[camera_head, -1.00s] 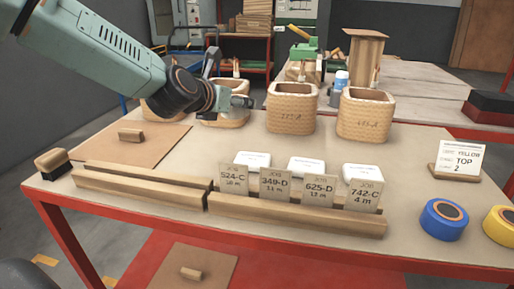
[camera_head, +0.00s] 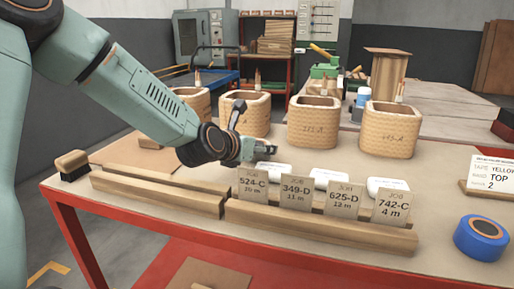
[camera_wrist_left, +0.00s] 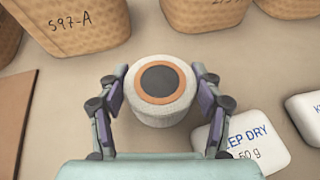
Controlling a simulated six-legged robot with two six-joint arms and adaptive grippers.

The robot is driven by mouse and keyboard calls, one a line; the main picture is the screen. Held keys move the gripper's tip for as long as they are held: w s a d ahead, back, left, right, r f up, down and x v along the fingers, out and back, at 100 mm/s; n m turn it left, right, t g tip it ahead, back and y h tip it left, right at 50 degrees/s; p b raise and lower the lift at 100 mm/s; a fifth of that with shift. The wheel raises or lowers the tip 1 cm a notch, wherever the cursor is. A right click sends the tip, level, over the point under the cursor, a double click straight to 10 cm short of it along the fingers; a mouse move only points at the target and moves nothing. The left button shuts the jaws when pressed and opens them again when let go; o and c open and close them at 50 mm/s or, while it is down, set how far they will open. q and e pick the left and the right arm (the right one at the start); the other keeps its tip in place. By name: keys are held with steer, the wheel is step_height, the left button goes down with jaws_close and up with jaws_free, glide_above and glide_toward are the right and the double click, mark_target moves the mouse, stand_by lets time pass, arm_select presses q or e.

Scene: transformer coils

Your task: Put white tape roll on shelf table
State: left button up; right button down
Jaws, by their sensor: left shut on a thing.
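The white tape roll (camera_wrist_left: 162,101), with an orange ring and dark centre, shows in the left wrist view between the two fingers of my left gripper (camera_wrist_left: 162,93). The fingers are shut on its sides. In the head view my left gripper (camera_head: 268,149) is over the workbench, behind the job cards; I cannot make out the roll there. My right gripper is not in view. A red rack with shelves (camera_head: 271,62) stands at the back. The workbench (camera_head: 449,215) has a red frame and a lower red level (camera_head: 155,265).
Woven coils (camera_head: 312,123) stand behind the gripper. White packets (camera_wrist_left: 242,139) lie close to its right. Wooden bars (camera_head: 315,232) and job cards (camera_head: 296,194) line the front.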

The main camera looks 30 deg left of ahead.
arm_select(q)
steer(key=shift+f, duration=0.1)
steer(key=o, duration=1.2)
steer(key=shift+f, duration=0.1)
steer(key=shift+w, duration=0.1)
